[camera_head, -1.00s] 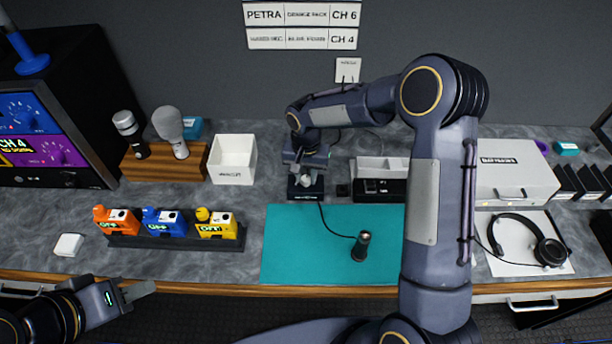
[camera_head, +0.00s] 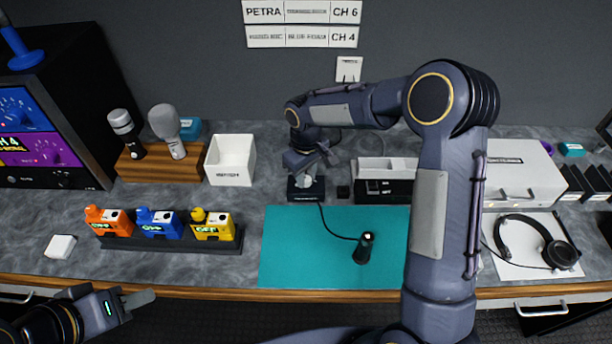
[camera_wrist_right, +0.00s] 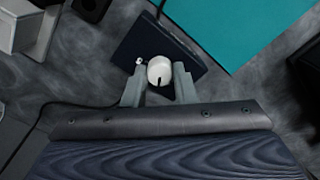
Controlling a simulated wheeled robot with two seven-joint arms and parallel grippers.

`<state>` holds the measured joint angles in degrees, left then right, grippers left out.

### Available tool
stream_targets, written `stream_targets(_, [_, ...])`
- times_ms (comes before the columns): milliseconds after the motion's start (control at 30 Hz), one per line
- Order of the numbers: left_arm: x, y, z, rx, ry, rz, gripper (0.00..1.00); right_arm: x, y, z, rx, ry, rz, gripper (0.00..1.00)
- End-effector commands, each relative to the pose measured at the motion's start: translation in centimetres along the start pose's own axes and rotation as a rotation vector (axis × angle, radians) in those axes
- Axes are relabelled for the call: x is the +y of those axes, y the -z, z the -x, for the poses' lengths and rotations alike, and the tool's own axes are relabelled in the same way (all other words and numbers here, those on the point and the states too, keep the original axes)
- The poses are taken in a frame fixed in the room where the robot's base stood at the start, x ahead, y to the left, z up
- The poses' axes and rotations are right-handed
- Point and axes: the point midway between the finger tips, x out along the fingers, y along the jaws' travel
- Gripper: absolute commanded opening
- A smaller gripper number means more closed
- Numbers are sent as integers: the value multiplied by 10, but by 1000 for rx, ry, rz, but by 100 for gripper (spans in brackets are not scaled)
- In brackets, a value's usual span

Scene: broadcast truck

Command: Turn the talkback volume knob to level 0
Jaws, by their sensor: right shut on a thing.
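The talkback volume knob (camera_wrist_right: 160,70) is a white round cap with a dark pointer line, on a small dark box (camera_wrist_right: 133,37). In the right wrist view the pointer runs toward the gripper's palm, at the bottom of the picture. My right gripper (camera_wrist_right: 160,88) is shut on the knob, one finger on each side. In the head view the right gripper (camera_head: 309,172) is at the dark box (camera_head: 305,196), behind the teal mat. Level marks cannot be read. My left gripper (camera_head: 138,299) is at the lower left, away from the box; its finger gap is unclear.
The teal mat (camera_head: 290,260) bears a small dark corded device (camera_head: 363,248). A white bin (camera_head: 230,160), a wooden microphone stand (camera_head: 160,166) and a rack of coloured packs (camera_head: 170,242) stand to the left. A headset (camera_head: 540,243) lies at the right.

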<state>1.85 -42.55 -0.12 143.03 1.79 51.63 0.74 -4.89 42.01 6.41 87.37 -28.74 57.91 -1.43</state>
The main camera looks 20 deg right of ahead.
Motion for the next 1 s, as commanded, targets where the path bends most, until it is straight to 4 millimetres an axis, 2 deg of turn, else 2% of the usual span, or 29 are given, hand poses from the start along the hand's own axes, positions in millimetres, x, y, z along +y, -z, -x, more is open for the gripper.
stream_targets(600, [-1, -1, -2, 0, 0, 0, 36, 0, 1, 1, 3, -1, 583, 2])
stream_targets(1000, [0, 0, -1, 0, 0, 0, 36, 0, 1, 1, 3, -2, 877, 2])
